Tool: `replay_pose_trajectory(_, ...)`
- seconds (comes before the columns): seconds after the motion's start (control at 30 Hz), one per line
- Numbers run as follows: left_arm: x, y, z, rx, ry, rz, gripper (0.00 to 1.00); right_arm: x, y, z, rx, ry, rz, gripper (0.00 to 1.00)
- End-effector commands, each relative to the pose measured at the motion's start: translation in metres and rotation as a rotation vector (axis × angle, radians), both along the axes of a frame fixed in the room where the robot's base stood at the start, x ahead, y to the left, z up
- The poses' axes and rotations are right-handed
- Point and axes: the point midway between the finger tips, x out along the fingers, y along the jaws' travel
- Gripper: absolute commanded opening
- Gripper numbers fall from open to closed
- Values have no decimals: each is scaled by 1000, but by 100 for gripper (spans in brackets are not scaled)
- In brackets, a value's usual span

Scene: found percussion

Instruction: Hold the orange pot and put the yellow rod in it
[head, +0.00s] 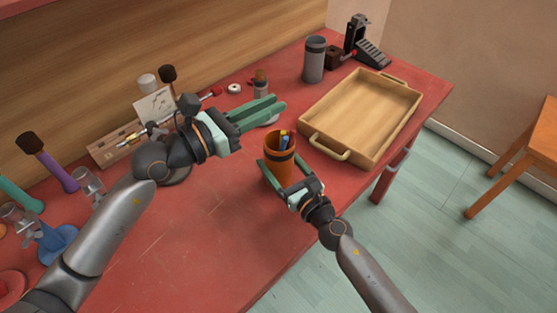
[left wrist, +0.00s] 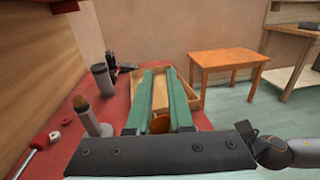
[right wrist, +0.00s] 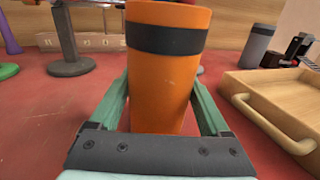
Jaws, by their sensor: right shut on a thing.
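The orange pot (head: 279,172), with a dark band near its top, stands upright near the table's front edge. My right gripper (head: 283,172) is shut on it, with one green finger on each side; the right wrist view shows the pot (right wrist: 160,95) between the fingers. My left gripper (head: 262,111) is open and empty, above and behind the pot. Its parallel fingers also show in the left wrist view (left wrist: 162,80).
A wooden tray (head: 311,127) with handles lies right of the pot. A grey cylinder (head: 314,62) and a black stand (head: 362,40) are behind it. A small brown-topped bottle (head: 260,84) stands near the left gripper. Several stands and mallets fill the left side. The red table's front is clear.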

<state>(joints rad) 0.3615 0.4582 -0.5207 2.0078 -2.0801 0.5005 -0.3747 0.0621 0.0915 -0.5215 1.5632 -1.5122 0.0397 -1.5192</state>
Motion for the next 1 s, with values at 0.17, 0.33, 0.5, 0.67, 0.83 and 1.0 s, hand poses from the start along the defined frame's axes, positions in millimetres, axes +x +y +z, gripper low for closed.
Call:
replay_pose_trajectory(0.17,0,0,0,0,0,0,32,0,0,-1,-1,2,0,13)
replay_pose_trajectory(0.33,0,0,0,0,0,0,51,0,0,-1,-1,2,0,13)
replay_pose_trajectory(0.5,0,0,0,0,0,0,54,0,0,-1,-1,2,0,13)
replay_pose_trajectory(0.67,-1,2,0,1,1,1,54,0,0,-1,-1,2,0,13)
replay_pose_trajectory(0.83,-12,18,-2,4,1,2,54,0,0,-1,-1,2,0,13)
replay_pose_trajectory(1.0,-34,45,-2,6,3,1,54,0,0,-1,-1,2,0,13)
